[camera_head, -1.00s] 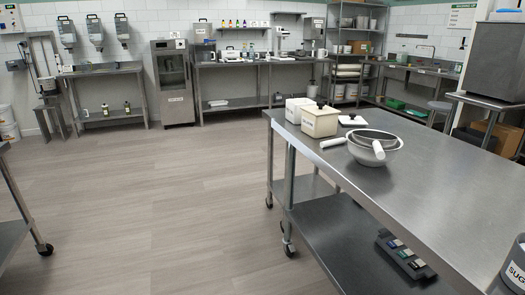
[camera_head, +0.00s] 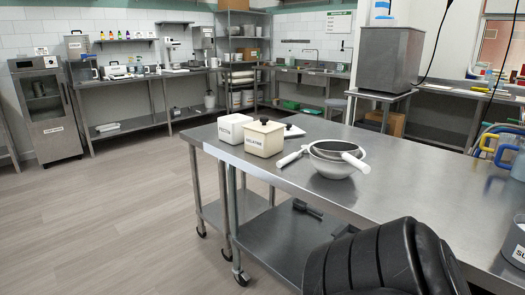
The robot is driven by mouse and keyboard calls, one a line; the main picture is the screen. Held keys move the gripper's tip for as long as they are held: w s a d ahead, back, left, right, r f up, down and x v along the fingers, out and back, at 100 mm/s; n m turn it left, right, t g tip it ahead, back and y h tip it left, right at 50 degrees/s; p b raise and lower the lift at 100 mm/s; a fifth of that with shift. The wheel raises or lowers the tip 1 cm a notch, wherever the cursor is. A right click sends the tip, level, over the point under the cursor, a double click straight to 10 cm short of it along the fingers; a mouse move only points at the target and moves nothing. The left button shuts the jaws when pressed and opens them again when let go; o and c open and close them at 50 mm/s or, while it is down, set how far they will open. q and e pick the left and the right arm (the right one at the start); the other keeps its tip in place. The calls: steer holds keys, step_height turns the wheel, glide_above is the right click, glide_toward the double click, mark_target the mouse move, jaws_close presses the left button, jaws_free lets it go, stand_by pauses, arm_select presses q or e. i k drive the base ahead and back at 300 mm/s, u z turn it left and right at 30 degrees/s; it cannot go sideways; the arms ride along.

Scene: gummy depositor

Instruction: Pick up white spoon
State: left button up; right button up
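A steel bowl (camera_head: 335,167) stands on the metal table (camera_head: 420,200), with a dark-rimmed sieve or pan (camera_head: 332,149) resting in its top. One white handle (camera_head: 355,162) sticks out at the front right and another white handle (camera_head: 291,158) at the left. I cannot tell which handle, if either, belongs to the white spoon; no spoon head shows clearly. Neither gripper is in view.
White PECTIN (camera_head: 233,128) and cream GELATINE (camera_head: 263,140) containers stand left of the bowl. Blue- and yellow-handled white jugs (camera_head: 507,146) and a SUGAR container (camera_head: 515,242) are at the right. A dark scoop (camera_head: 306,207) lies on the lower shelf. Floor at left is clear.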

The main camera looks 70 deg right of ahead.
mark_target(284, 162)
steer(key=z, duration=0.8)
steer(key=i, duration=1.5)
steer(key=z, duration=1.4)
